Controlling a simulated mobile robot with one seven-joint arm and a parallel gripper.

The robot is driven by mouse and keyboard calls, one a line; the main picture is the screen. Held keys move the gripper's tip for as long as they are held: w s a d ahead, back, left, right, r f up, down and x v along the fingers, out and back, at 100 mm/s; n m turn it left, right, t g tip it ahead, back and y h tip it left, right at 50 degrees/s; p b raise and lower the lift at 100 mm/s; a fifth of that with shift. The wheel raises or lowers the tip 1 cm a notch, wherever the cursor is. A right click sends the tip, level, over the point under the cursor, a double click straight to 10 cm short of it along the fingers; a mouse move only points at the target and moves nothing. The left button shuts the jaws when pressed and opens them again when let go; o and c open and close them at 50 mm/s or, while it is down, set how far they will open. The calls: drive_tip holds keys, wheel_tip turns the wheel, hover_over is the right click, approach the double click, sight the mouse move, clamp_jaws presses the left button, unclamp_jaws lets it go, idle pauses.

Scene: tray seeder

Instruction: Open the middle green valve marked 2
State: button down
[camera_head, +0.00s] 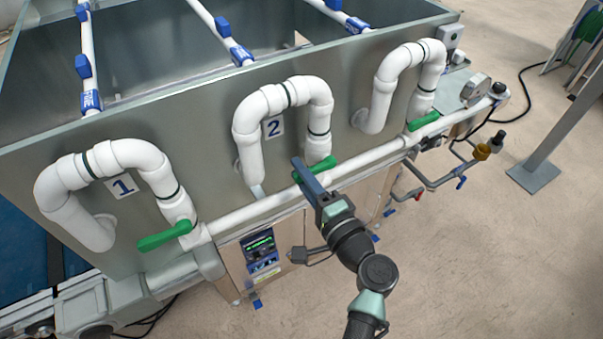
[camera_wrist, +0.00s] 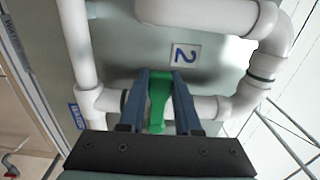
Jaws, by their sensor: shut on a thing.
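The middle green valve handle (camera_head: 322,166) sits on the white pipe branch under the label marked 2 (camera_head: 274,128). In the wrist view the green handle (camera_wrist: 158,100) stands between my two blue fingers, and the label 2 (camera_wrist: 185,54) is just beyond it. My gripper (camera_head: 303,172) reaches the valve from the front and is shut on its handle. In the head view my fingers hide part of the handle. In the wrist view the handle points towards my palm, away from the pipe behind it.
Another green valve (camera_head: 165,236) is at the left under label 1 (camera_head: 124,186), and a third green valve (camera_head: 423,121) is at the right. The long white pipe (camera_head: 255,213) runs just below the valves. A control box (camera_head: 261,252) is below it.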

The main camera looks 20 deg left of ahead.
drive_tip(key=shift+f, duration=0.15)
idle(0.7)
drive_tip(key=f+n+b, duration=0.1)
drive_tip(key=b, duration=0.2)
drive_tip(key=shift+f+b, duration=0.15)
drive_tip(key=shift+b, duration=0.15)
drive_tip(key=f+n+b, duration=0.1)
drive_tip(key=n+b, duration=0.1)
drive_tip(key=b, duration=0.3)
drive_tip(key=w+f+n+b, duration=0.1)
drive_tip(key=n+b, duration=0.2)
drive_tip(key=b, duration=0.2)
drive_tip(key=d+f+n+b, duration=0.1)
drive_tip(key=n+b, duration=0.2)
drive_tip(key=b, duration=0.1)
drive_tip(key=shift+w+d+f+b, duration=0.15)
drive_tip(key=shift+w+b, duration=0.1)
drive_tip(key=shift+b, duration=0.15)
drive_tip(key=c, duration=0.6)
unclamp_jaws()
